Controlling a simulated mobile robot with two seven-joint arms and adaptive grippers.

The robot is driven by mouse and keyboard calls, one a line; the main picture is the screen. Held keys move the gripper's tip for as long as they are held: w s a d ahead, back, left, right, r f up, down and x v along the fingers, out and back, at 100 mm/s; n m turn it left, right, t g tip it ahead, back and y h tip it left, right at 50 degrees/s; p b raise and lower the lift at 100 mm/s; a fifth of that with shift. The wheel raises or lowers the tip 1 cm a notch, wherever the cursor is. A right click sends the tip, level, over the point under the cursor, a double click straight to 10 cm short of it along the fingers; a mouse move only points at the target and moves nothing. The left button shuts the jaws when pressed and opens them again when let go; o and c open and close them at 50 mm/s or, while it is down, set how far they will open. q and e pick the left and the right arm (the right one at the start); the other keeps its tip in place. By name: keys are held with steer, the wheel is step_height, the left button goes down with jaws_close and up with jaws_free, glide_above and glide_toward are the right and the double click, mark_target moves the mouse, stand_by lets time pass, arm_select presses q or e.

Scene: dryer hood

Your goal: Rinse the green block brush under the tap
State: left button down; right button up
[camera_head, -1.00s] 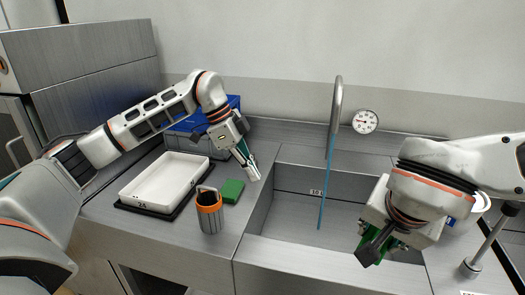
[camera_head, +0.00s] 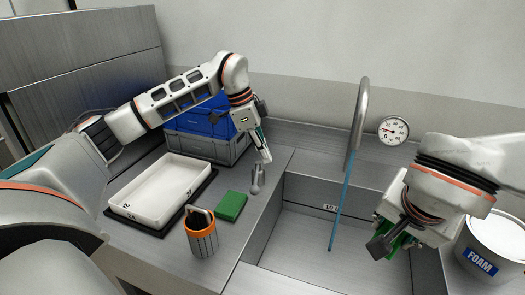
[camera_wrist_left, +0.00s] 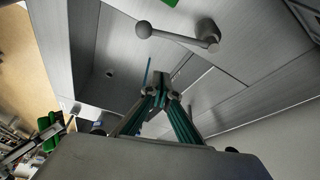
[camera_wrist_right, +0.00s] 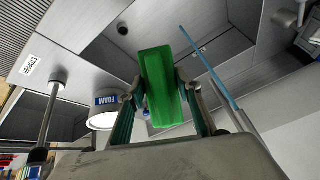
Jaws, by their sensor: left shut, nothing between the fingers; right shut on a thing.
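The green block brush (camera_wrist_right: 160,85) is held lengthwise between the fingers of my right gripper (camera_wrist_right: 163,84). In the head view the arm partly hides this brush (camera_head: 400,243), which is over the right side of the sink (camera_head: 300,240). The tap (camera_head: 361,115) runs a thin blue stream (camera_head: 340,208) into the sink, left of the brush and apart from it. My left gripper (camera_head: 267,159) is shut and empty, just above a grey ball-ended lever (camera_head: 257,180) on the counter. The lever (camera_wrist_left: 180,38) also shows in the left wrist view, apart from the fingertips (camera_wrist_left: 163,90).
A green block (camera_head: 231,206), an orange-rimmed holder (camera_head: 201,236) and a white tray (camera_head: 131,211) stand left of the sink. Blue and grey crates (camera_head: 205,148) are behind. A gauge (camera_head: 393,131) is on the wall; a FOAM bucket (camera_head: 490,250) stands at right.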

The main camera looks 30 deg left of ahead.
mark_target(256, 178)
steer(key=shift+r+p, duration=0.35)
steer(key=shift+r, duration=0.05)
steer(key=shift+r+p, duration=0.35)
steer(key=shift+p, duration=0.1)
arm_select(q)
step_height(256, 178, down, 7)
steer(key=a, duration=0.1)
steer(key=shift+s+a, duration=0.2)
steer(key=shift+s, duration=0.15)
arm_select(e)
steer(key=shift+w, duration=0.1)
